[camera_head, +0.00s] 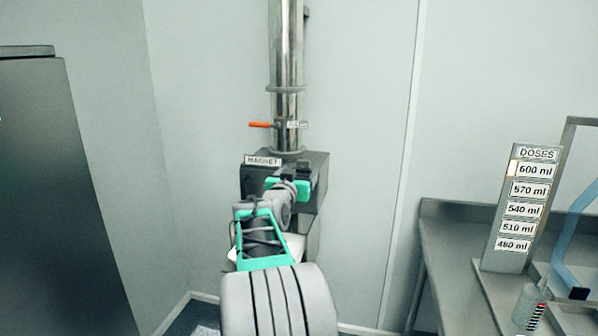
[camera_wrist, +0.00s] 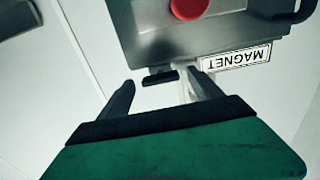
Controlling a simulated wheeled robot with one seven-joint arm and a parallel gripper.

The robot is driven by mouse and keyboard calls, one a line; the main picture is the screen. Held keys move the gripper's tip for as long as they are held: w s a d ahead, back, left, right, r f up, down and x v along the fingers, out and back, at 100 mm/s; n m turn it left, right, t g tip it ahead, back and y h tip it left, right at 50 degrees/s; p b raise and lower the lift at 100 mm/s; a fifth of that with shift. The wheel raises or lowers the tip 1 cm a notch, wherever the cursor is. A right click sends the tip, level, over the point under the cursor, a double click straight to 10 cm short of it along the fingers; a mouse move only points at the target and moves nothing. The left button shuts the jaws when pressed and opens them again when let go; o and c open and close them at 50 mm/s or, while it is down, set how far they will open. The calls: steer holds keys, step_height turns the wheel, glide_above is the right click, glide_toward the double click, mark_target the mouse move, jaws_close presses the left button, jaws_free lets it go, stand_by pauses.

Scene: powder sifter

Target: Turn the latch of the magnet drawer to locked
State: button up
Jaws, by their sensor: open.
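The magnet drawer's dark grey housing (camera_head: 318,172) sits at the bottom of a steel pipe in the head view, with a MAGNET label (camera_head: 262,161) at its upper left. My gripper (camera_head: 304,168) is in front of it and hides much of its front. In the wrist view the housing (camera_wrist: 150,35) is upside down, with a red round knob (camera_wrist: 188,8) and the label (camera_wrist: 236,57). My gripper (camera_wrist: 163,90) is open there, its two fingers either side of a small black bar (camera_wrist: 160,77) at the housing's edge. It may be the latch; contact cannot be told.
An orange-handled valve (camera_head: 260,125) is on the pipe (camera_head: 287,60) above the housing. A grey cabinet (camera_head: 60,190) stands at the left. At the right, a steel bench (camera_head: 450,235) carries a DOSES board (camera_head: 522,205).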

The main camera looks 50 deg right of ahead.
steer(key=shift+w+d, duration=0.15)
steer(key=shift+d, duration=0.25)
steer(key=shift+c, duration=0.2)
steer(key=c, duration=1.3)
